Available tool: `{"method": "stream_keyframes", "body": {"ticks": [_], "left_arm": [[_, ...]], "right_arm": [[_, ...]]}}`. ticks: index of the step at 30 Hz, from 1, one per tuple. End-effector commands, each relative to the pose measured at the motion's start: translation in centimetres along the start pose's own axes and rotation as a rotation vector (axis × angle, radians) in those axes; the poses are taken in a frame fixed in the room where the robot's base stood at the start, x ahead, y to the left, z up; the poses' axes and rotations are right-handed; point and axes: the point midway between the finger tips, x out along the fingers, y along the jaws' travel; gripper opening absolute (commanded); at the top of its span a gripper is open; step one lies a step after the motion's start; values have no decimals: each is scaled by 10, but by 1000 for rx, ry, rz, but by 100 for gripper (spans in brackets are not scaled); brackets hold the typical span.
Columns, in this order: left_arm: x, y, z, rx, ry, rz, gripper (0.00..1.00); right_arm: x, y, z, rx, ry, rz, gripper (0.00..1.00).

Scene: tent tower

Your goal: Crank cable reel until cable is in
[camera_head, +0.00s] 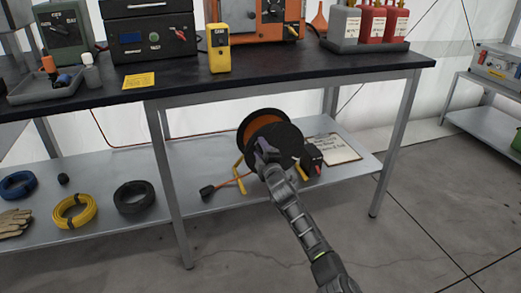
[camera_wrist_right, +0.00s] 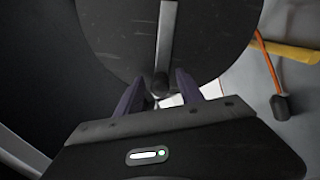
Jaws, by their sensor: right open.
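The cable reel (camera_head: 290,137) stands on the lower shelf, with black discs, orange cable wound between them and a yellow frame (camera_head: 240,170). It also shows in the right wrist view (camera_wrist_right: 115,40) as a dark disc with a grey crank bar (camera_wrist_right: 166,35) and a dark handle knob (camera_wrist_right: 160,85). My right gripper (camera_head: 263,148) is in front of the disc. In the wrist view its open fingers (camera_wrist_right: 160,92) lie either side of the knob; contact is unclear. Orange cable with a black plug (camera_head: 207,191) lies left of the reel. My left gripper is out of view.
The black tabletop (camera_head: 270,72) overhangs the shelf (camera_head: 165,188), with a table leg (camera_head: 170,185) left of the reel. A clipboard (camera_head: 338,149) lies right of it. Coiled cables (camera_head: 75,211) and gloves (camera_head: 14,223) lie at left. The floor at right is clear.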

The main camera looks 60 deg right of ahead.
Motion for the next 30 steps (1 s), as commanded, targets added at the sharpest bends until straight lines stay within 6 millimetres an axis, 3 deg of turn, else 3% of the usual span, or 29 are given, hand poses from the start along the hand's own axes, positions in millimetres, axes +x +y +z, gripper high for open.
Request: {"method": "stream_keyframes", "body": {"ticks": [5, 16, 30], "left_arm": [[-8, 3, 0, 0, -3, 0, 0], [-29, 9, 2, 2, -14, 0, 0], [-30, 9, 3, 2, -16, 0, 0]], "right_arm": [[-15, 1, 1, 3, -1, -1, 44], [-71, 2, 1, 2, -2, 0, 44], [-75, 0, -7, -10, 12, -2, 44]]}}
